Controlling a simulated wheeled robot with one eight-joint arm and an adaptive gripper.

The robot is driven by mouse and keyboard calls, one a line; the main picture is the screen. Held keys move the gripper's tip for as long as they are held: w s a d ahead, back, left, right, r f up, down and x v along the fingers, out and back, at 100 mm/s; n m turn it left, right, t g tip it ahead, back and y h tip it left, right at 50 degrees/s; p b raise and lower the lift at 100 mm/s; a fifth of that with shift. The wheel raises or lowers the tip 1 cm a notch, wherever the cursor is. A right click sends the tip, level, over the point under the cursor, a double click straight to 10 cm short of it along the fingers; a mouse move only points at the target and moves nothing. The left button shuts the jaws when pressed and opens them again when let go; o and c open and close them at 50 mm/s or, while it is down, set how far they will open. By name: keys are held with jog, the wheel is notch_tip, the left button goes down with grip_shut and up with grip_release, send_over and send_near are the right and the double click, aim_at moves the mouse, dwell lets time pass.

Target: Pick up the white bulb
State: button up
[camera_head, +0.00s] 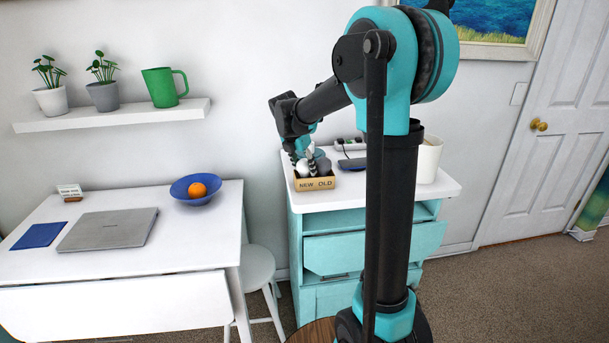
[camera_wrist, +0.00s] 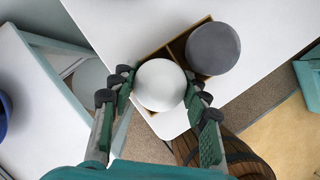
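The white bulb (camera_wrist: 160,85) shows as a round white top in the wrist view. It is in one compartment of a small wooden box (camera_head: 315,184) lettered "NEW" and "OLD", on the NEW side in the head view (camera_head: 303,168). My gripper (camera_wrist: 158,84) is above the box with one finger on each side of the bulb, very close to it. I cannot tell whether the fingers touch it. A grey bulb (camera_wrist: 213,48) is in the other compartment, beside the right finger.
The box stands on a white-topped turquoise cabinet (camera_head: 440,187). A white pot (camera_head: 428,160) and a dark flat item (camera_head: 352,164) are near it. A white table (camera_head: 200,245) with a laptop (camera_head: 108,229) and blue bowl (camera_head: 180,190) is to the left.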

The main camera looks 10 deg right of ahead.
jog(key=c, duration=0.4)
jog(key=shift+c, duration=0.2)
